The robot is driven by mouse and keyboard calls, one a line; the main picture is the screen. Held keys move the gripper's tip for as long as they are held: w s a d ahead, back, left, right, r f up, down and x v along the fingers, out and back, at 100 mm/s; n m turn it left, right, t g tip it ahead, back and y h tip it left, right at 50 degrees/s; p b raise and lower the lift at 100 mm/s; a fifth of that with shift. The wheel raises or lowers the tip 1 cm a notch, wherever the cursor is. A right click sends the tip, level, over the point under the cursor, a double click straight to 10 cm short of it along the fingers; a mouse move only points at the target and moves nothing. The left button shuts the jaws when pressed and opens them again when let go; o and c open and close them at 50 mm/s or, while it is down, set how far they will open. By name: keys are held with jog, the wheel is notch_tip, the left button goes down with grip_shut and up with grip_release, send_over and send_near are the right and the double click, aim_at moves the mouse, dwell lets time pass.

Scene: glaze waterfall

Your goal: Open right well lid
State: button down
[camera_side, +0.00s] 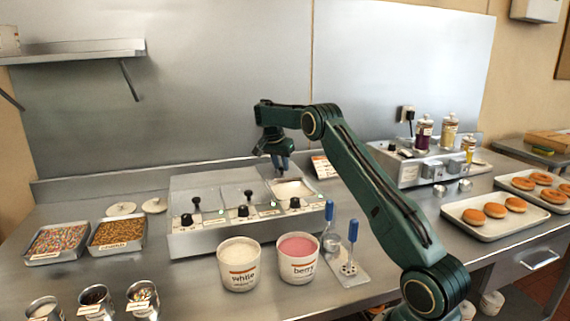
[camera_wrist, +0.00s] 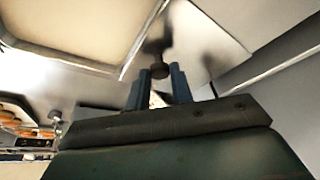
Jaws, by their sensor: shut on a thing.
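The steel warmer (camera_side: 205,242) has three wells in a row. The left lid (camera_side: 193,200) and middle lid (camera_side: 235,193) lie shut, each with a dark knob. The right well (camera_side: 292,189) is uncovered and shows a pale filling, which also shows in the wrist view (camera_wrist: 80,22). My gripper (camera_side: 281,166) is above the back of this well. In the wrist view my blue fingers (camera_wrist: 157,82) are shut on the dark knob (camera_wrist: 160,69) of the right lid (camera_wrist: 208,38). The lid is tilted up off the opening; in the side view it is mostly hidden.
White tub (camera_side: 239,272) and pink berry tub (camera_side: 298,265) stand before the warmer. Blue-handled tools (camera_side: 350,250) stand at their right. Sprinkle trays (camera_side: 58,242) are at left and donut trays (camera_side: 500,218) at right. A steel wall (camera_side: 200,90) rises behind.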

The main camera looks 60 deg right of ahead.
jog(key=shift+d+r, duration=0.1)
jog(key=c, duration=1.2)
grip_release()
jog(key=shift+c, duration=0.2)
jog(key=v, duration=0.7)
jog(key=shift+r, duration=0.2)
